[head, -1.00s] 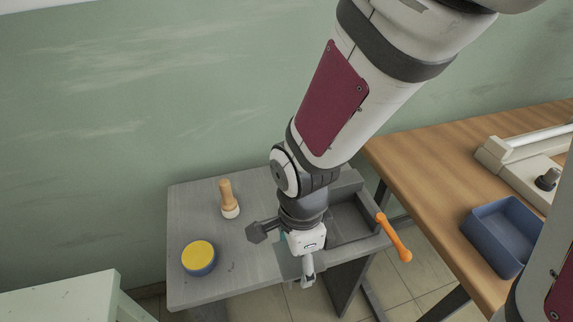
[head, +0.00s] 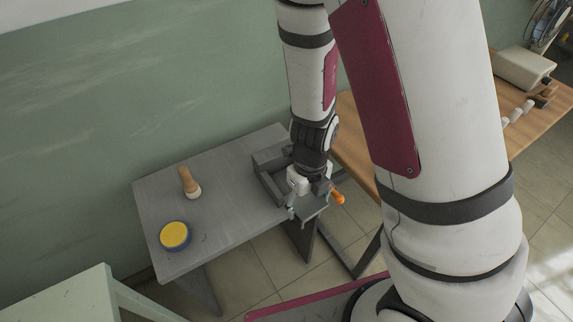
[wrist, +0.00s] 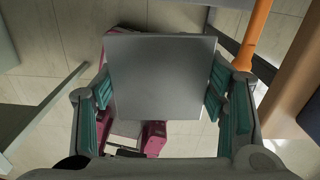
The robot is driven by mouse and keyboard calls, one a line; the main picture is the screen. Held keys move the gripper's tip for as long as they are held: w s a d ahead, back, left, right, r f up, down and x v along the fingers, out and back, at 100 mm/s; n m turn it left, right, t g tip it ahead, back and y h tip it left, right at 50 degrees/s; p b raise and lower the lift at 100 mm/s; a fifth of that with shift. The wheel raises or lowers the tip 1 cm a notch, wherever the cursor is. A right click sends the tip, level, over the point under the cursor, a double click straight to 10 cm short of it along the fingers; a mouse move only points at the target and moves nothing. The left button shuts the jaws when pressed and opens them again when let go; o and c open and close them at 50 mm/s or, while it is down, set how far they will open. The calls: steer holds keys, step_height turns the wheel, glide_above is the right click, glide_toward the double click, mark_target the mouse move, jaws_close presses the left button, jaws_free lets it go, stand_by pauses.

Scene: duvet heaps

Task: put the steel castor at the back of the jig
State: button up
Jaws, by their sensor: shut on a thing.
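My gripper (head: 306,202) is shut on a flat grey square plate, which I take to be the top of the steel castor (wrist: 160,75). In the wrist view the plate lies between the teal finger pads. Any wheel below it is hidden. The jig (head: 264,178) is a grey walled frame at the right end of the grey table, with an orange handle (head: 338,197) on its right; the handle also shows in the wrist view (wrist: 255,35). My gripper hangs by the jig's front side, with floor visible beneath the plate. My arm hides part of the jig.
On the grey table (head: 225,205) stand a wooden-handled tool (head: 187,180) and a round yellow-topped tin (head: 174,235), left of the jig. A wooden bench (head: 357,130) lies to the right. A pale green table (head: 60,300) is at the lower left.

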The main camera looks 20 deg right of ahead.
steer(key=shift+d+m, duration=0.3)
steer(key=shift+d, duration=0.05)
steer(key=shift+w+d, duration=0.1)
steer(key=shift+w, duration=0.2)
steer(key=shift+w+a+f+p, duration=0.2)
steer(key=shift+w+f, duration=0.6)
steer(key=shift+w, duration=1.75)
steer(key=shift+w+a+f+p, duration=0.15)
steer(key=shift+w+f, duration=0.7)
steer(key=shift+w, duration=1.75)
steer(key=shift+w+a+f+p, duration=0.15)
steer(key=shift+w+f, duration=0.65)
steer(key=shift+w, duration=1.75)
steer(key=shift+d+f, duration=0.1)
steer(key=o, duration=1.6)
steer(key=shift+f, duration=0.1)
